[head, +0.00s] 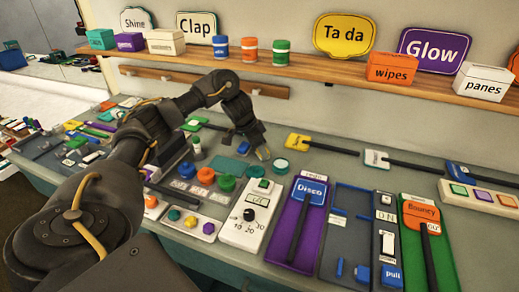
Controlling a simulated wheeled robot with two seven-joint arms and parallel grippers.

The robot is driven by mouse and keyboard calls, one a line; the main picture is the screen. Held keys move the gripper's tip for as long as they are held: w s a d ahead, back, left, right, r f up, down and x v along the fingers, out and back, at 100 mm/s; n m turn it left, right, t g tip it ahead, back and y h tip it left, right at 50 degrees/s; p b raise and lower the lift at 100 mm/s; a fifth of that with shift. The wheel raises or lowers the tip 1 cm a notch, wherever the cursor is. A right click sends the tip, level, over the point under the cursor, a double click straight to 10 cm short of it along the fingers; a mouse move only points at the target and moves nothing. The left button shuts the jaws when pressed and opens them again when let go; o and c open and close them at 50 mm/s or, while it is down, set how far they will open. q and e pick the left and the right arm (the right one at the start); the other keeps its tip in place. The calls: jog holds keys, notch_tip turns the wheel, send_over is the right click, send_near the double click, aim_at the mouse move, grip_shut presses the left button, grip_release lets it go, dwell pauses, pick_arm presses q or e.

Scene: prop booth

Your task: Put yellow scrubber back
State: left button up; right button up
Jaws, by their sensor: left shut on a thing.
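My left gripper (258,147) reaches over the middle of the counter, pointing down. My right gripper is not in view.
Right of the gripper are a purple tray (283,246) with a blue Disco piece and an orange Bouncy piece (421,217). A white dial box (246,228) stands nearer. A wooden shelf (339,71) with jars and boxes runs behind.

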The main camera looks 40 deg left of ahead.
pick_arm(q)
jog(key=shift+r, duration=0.1)
jog(key=o, duration=0.9)
jog(key=shift+r, duration=0.3)
jog(key=shift+p+v, duration=2)
jog(key=shift+v, duration=3.75)
jog(key=shift+s, duration=0.15)
